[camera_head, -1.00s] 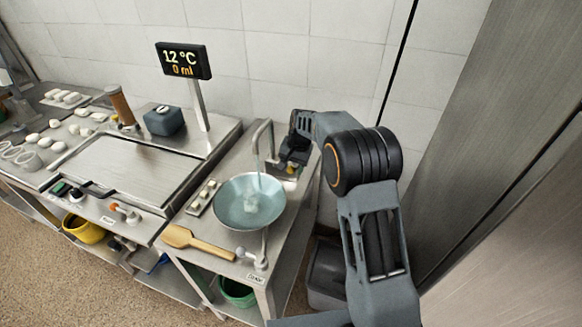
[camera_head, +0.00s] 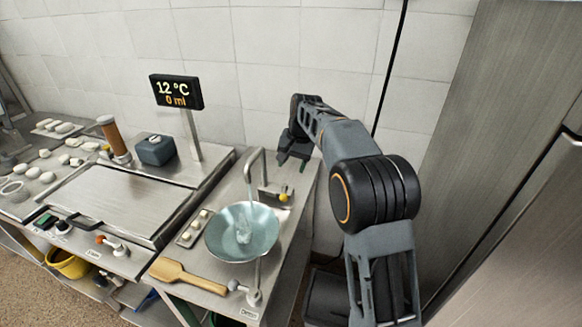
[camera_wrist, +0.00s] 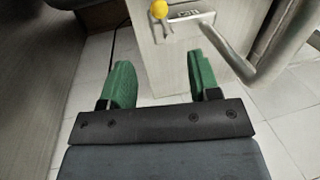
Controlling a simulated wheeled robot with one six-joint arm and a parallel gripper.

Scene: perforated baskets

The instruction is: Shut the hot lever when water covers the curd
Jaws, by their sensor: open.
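The bowl (camera_head: 215,243) stands under the curved tap spout (camera_head: 250,160) on the right counter. A thin stream of water runs from the spout into the bowl. A pale lump of curd (camera_head: 243,232) shows through bluish water in it; whether water covers it is unclear. Behind the bowl, a lever with a yellow knob (camera_head: 283,197) sits on the tap block; its knob also shows in the wrist view (camera_wrist: 159,9) beside a label I cannot read. My gripper (camera_head: 291,160) is open and empty above and behind this lever. Its green fingers (camera_wrist: 162,75) are apart.
The display (camera_head: 176,92) reads 12 °C and 0 ml. A wooden paddle (camera_head: 188,276) lies at the counter front, near a pale-knobbed lever (camera_head: 238,287). An orange-tipped lever (camera_head: 104,240) is further left. A tall steel cabinet (camera_head: 480,150) stands at the right.

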